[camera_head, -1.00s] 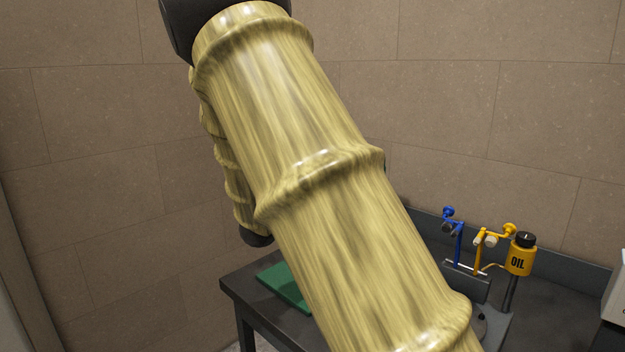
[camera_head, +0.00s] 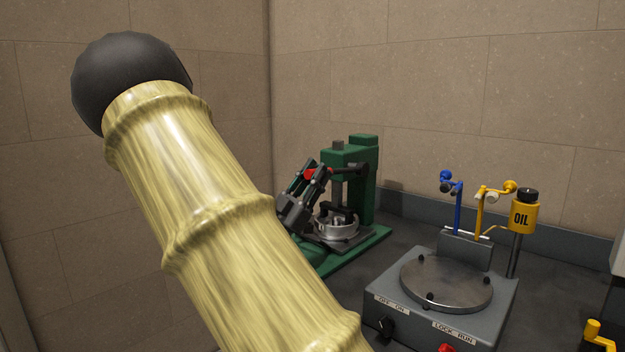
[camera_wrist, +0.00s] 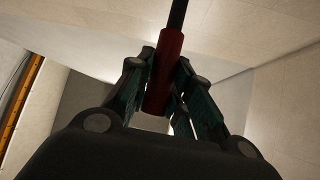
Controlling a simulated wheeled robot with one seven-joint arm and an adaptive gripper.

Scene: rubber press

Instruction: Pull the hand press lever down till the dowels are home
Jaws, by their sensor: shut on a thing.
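The green hand press (camera_head: 364,185) stands at the back of the bench. Its dark lever (camera_head: 347,169) reaches left from the press head, close to level, and ends in a red handle (camera_head: 309,174). My gripper (camera_head: 315,176) is shut on the red handle. In the wrist view the red handle (camera_wrist: 164,70) lies between the fingers of my gripper (camera_wrist: 165,85), with the dark lever rod (camera_wrist: 178,15) running on beyond it. A round silver fixture (camera_head: 336,228) sits on the press base under the ram. The dowels are too small to make out.
A grey machine with a round plate (camera_head: 447,280) stands front right, with blue and yellow valves (camera_head: 459,210) and a yellow oil cup (camera_head: 524,214) behind. Walls close in the back.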

